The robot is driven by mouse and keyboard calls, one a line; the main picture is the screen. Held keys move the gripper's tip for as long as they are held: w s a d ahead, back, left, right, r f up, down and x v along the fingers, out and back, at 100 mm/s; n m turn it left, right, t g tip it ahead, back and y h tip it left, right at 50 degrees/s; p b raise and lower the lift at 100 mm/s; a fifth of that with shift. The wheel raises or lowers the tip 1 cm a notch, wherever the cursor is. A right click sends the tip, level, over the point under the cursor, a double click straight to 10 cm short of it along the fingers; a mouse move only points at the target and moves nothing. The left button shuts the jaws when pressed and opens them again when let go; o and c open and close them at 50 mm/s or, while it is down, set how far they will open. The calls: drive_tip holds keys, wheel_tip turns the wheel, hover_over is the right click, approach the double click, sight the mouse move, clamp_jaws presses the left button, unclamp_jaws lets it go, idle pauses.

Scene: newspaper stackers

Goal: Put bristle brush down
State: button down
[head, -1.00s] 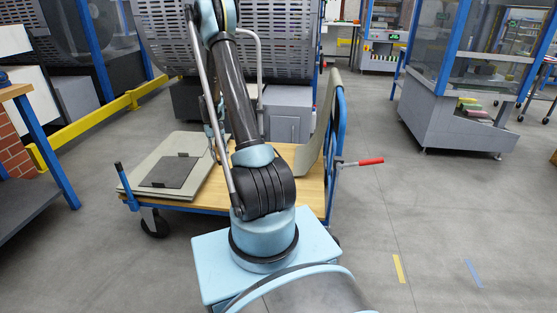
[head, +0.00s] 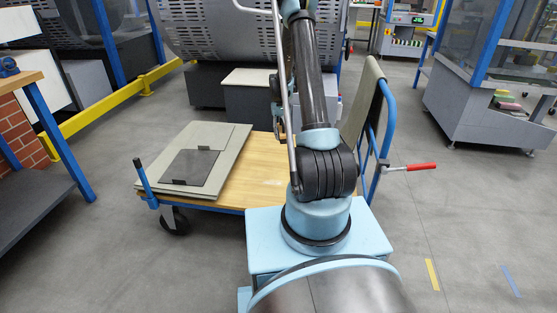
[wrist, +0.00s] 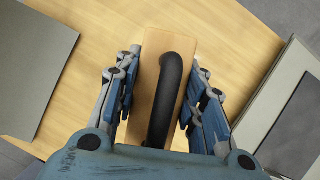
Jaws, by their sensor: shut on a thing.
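The bristle brush (wrist: 152,76), a wooden block with a black curved handle, is between the fingers of my gripper (wrist: 165,88) in the wrist view. The fingers are closed against its two sides. Its bristles are hidden beneath the block. The brush is over the wooden deck (wrist: 110,45) of a cart; I cannot tell whether it touches the deck. In the head view the cart's deck (head: 258,165) is ahead of me, and my arm mostly hides the gripper and the brush.
Grey-green boards with a dark panel (head: 191,167) lie on the cart's left part. A tall board (head: 362,105) leans at its right end, beside a blue frame with a red handle (head: 421,167). A workbench (head: 30,90) stands at left.

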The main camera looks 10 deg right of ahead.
drive_tip(key=w+a+f+m+t+y, duration=0.1)
drive_tip(key=w+f+m+t+y, duration=0.15)
drive_tip(key=w+f+m, duration=0.65)
drive_tip(key=w+f+m+t+y, duration=0.25)
drive_tip(key=w+m, duration=0.45)
drive_tip(key=m, duration=0.6)
drive_tip(key=shift+t, duration=0.4)
drive_tip(key=shift+w+a+f, duration=0.1)
drive_tip(key=shift+f, duration=2.45)
drive_tip(key=shift+w+a+f, duration=0.1)
drive_tip(key=shift+f, duration=2.4)
drive_tip(key=c, duration=1)
unclamp_jaws()
drive_tip(key=shift+c, duration=0.2)
